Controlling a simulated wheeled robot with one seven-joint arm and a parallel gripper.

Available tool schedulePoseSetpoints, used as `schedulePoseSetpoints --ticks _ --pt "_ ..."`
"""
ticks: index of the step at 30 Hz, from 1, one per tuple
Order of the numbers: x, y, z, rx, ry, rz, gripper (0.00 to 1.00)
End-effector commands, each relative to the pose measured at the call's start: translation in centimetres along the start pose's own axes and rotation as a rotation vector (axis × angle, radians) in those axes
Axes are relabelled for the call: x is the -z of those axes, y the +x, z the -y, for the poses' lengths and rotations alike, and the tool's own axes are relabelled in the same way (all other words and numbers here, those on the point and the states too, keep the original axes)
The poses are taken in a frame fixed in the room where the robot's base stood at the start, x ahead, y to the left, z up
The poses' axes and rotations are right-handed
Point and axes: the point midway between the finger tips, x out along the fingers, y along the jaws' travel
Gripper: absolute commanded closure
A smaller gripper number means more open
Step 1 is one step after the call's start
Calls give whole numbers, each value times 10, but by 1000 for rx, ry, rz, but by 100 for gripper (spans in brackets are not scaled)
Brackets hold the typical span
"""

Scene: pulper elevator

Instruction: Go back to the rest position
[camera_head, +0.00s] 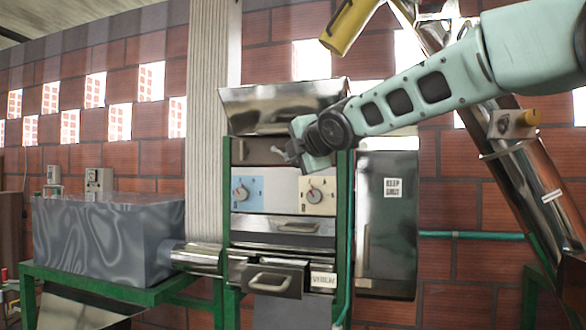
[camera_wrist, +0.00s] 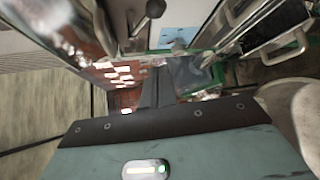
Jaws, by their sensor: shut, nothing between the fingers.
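My gripper (camera_head: 290,152) is at the end of my pale teal arm, which reaches in from the upper right in the head view. It is in front of the upper part of the green-framed machine (camera_head: 340,200), just above its two dials. The fingers look small and closed, with nothing seen between them. In the wrist view, the dark closed fingers (camera_wrist: 158,88) point away from the teal gripper body, with nothing seen in them. I cannot tell whether the gripper touches the machine panel behind it.
A blue-backed dial (camera_head: 240,193) and a cream-backed dial (camera_head: 314,195) sit below my gripper. A drawer with a handle (camera_head: 270,282) projects lower down. A grey metal tank (camera_head: 110,240) stands left, and a slanted metal tube (camera_head: 540,190) right. A dark-knobbed lever (camera_wrist: 152,10) shows close in the wrist view.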

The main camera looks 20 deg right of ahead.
Motion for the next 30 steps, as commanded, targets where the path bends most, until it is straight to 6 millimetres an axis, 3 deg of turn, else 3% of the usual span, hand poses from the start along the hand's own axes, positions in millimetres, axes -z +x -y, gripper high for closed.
schedulePoseSetpoints --ticks 21,23,26,30 --pt "3 -4 2 8 10 -5 100" --pt "13 -4 14 39 52 -22 100" --pt "44 -7 50 135 182 -65 100" --pt "107 -29 123 357 429 -116 100"
